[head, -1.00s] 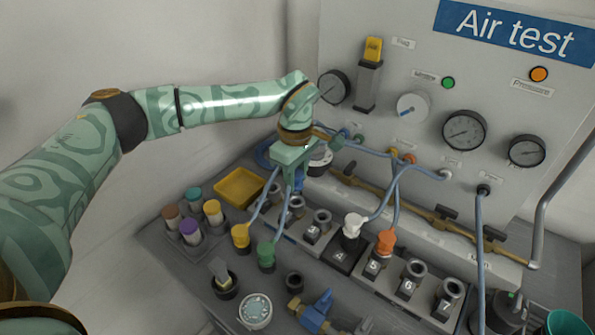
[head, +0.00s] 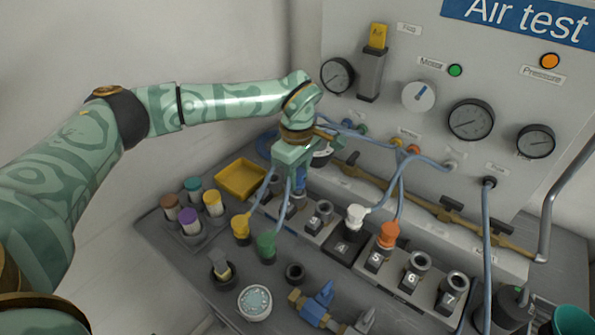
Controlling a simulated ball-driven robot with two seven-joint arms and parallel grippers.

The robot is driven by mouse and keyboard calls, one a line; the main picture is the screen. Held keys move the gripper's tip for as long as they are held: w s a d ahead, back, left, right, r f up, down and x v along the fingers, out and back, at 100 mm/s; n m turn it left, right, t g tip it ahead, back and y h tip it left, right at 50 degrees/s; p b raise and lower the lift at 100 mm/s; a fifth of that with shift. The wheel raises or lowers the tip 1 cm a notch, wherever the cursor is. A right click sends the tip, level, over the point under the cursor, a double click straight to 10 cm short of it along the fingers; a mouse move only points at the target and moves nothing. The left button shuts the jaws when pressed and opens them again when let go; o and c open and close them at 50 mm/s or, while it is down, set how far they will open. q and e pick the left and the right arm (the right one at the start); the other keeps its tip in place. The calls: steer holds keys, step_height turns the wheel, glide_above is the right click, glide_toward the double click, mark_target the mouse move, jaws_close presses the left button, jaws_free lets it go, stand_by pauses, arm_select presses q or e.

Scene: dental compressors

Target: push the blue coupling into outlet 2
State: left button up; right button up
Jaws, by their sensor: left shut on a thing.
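My left gripper (head: 294,168) is shut on the blue coupling (head: 300,182), which shows as a small blue patch below the jaws. They are over the left end of the numbered outlet row, at outlet 2 (head: 297,201). The gripper and a hose partly hide the coupling and this outlet, so I cannot tell whether the coupling touches or enters it. Outlet 3 (head: 321,213) is open just to the right. My right gripper is not in view.
A white coupling (head: 355,216) is on outlet 4 and an orange one (head: 388,233) on outlet 5. Yellow (head: 241,227) and green (head: 266,246) couplings stand in front, their hoses passing close by my gripper. A yellow tray (head: 241,180) lies to the left.

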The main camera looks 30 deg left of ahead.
arm_select(q)
steer(key=shift+f, duration=0.95)
steer(key=o, duration=1.1)
step_height(320, 180, up, 16)
steer(key=p, duration=0.4)
steer(key=shift+r, duration=0.1)
